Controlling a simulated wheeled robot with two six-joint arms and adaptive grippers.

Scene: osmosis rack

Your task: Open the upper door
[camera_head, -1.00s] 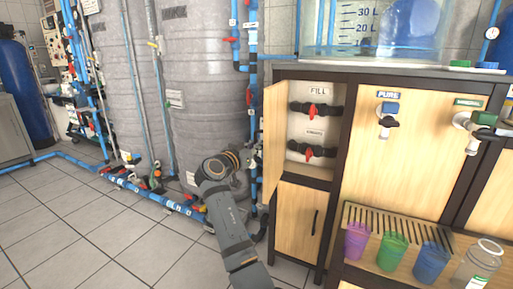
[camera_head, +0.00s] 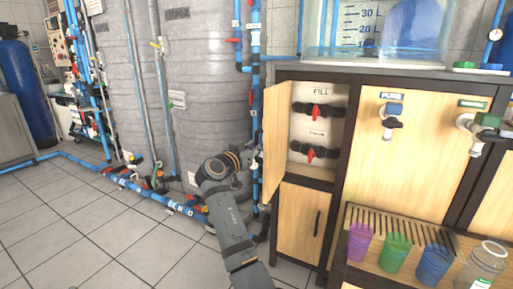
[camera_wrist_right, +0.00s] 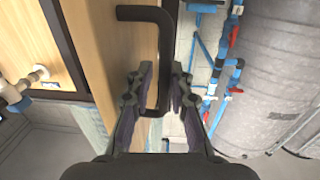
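The upper door (camera_head: 273,145) of the wooden cabinet stands open, swung out at the left side of its compartment and seen at a steep angle. Its black bar handle (camera_wrist_right: 145,13) shows in the right wrist view on the door's outer face. My right gripper (camera_wrist_right: 162,72) has its two fingers on either side of the handle's long bar and looks closed on it; full contact is hard to see. In the head view the right gripper (camera_head: 252,160) is partly hidden behind the door. My left gripper is not in view.
The open compartment (camera_head: 318,171) holds two red-handled valves (camera_head: 315,111). A closed lower door (camera_head: 301,222) sits below it. Blue pipes (camera_head: 256,100) and a large grey tank (camera_head: 205,90) stand close at the left. Cups (camera_head: 397,252) stand on the shelf at right.

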